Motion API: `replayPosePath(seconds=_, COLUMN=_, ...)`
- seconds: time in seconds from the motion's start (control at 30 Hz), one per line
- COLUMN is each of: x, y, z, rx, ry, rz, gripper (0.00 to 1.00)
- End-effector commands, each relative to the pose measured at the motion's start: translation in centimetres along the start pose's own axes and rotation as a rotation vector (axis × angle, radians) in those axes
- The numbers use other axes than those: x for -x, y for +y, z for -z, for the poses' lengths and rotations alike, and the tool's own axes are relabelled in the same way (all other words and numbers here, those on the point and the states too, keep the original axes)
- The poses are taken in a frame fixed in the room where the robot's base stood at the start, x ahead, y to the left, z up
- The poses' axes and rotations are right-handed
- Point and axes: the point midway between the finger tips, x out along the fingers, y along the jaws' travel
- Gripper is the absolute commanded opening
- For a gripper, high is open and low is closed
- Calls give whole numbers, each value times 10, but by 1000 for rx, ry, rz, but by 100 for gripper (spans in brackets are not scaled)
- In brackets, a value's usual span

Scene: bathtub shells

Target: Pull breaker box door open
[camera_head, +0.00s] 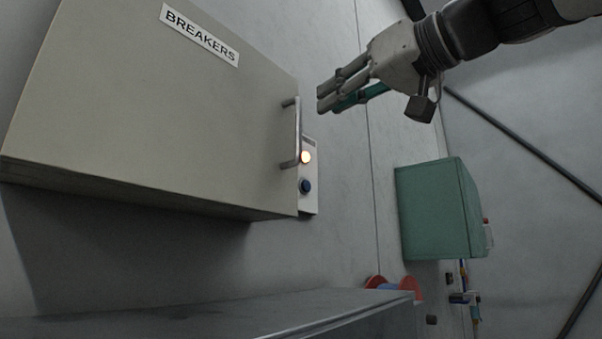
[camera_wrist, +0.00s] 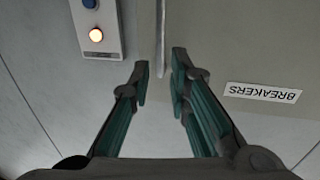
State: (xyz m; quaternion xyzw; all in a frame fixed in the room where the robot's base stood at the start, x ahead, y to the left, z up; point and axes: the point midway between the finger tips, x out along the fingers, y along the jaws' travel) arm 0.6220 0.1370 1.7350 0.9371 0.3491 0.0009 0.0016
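The breaker box (camera_head: 150,110) is a large beige box on the wall at the left of the head view, with a "BREAKERS" label (camera_head: 200,35) near its top. Its door looks shut. A thin metal bar handle (camera_head: 298,132) stands upright near the door's right edge. My gripper (camera_head: 325,99) is to the right of the handle, apart from it, with its fingers pointing left toward the box. In the wrist view my gripper (camera_wrist: 160,68) is open, and the handle (camera_wrist: 160,40) shows just beyond the gap between the fingertips. Nothing is between the fingers.
A panel with a lit orange button (camera_head: 305,157) and a blue button (camera_head: 305,186) sits beside the box's right edge. A green box (camera_head: 435,210) is on the wall farther right. A grey ledge (camera_head: 230,315) runs below, with a red and blue spool (camera_head: 393,286) behind its end.

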Motion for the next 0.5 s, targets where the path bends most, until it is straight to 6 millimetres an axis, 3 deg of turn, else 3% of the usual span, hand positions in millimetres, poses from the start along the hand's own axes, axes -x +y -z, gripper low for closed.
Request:
replayPosePath(seconds=0.3, x=-62, y=0, z=1, rx=-3, ry=-3, rz=0, gripper=17)
replayPosePath(seconds=0.5, x=-87, y=0, z=0, rx=-2, ry=-2, rz=-1, gripper=17)
